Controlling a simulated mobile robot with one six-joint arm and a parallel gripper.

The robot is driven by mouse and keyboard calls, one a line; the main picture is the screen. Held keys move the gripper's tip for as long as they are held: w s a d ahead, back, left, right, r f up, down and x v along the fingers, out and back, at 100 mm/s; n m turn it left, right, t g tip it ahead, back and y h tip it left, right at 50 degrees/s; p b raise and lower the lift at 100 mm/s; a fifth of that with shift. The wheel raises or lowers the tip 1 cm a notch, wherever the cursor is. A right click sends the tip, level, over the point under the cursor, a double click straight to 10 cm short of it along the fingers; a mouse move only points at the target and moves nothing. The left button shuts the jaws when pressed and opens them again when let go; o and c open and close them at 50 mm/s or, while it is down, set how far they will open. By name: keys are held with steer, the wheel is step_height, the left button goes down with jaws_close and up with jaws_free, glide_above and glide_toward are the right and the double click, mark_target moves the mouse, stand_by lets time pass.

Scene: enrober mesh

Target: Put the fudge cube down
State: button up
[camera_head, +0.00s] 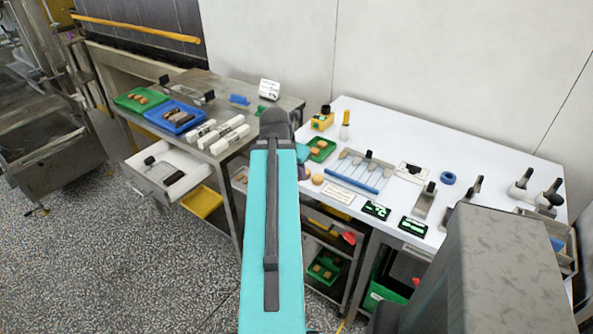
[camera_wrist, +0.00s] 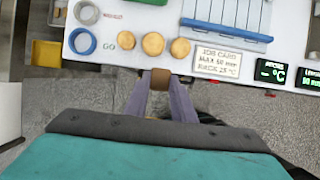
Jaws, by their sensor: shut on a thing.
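The fudge cube (camera_wrist: 160,78) is a small brown block between the fingertips of my gripper (camera_wrist: 160,84) in the wrist view. My gripper is shut on it. In that view the cube appears at the front edge of the white table (camera_wrist: 110,60), just below the round tan pieces (camera_wrist: 153,44). I cannot tell its height over the table.
The printed job card (camera_wrist: 217,62) and dark displays (camera_wrist: 270,72) lie right of the cube. A blue ring (camera_wrist: 82,41) and grey ring (camera_wrist: 87,12) lie left. A blue-edged rack (camera_head: 354,182) stands behind. A grey bench (camera_head: 240,90) with trays and an open drawer (camera_head: 166,195) stands left.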

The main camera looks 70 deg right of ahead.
stand_by(0.5)
steer(key=shift+w, duration=0.55)
steer(key=w+a+m, duration=0.1)
steer(key=w+a, duration=1)
steer(key=w, duration=0.5)
steer(key=w+a+m, duration=0.1)
steer(key=w+a, duration=0.9)
steer(key=w, duration=0.6)
steer(key=w+a, duration=0.4)
steer(key=a, duration=0.8)
steer(key=w+a+m+g, duration=0.1)
steer(key=w+a, duration=0.3)
steer(key=a, duration=0.8)
steer(key=w+a+m, duration=0.1)
steer(key=w+a, duration=0.3)
steer(key=a, duration=0.8)
steer(key=shift+w+r+y, duration=0.3)
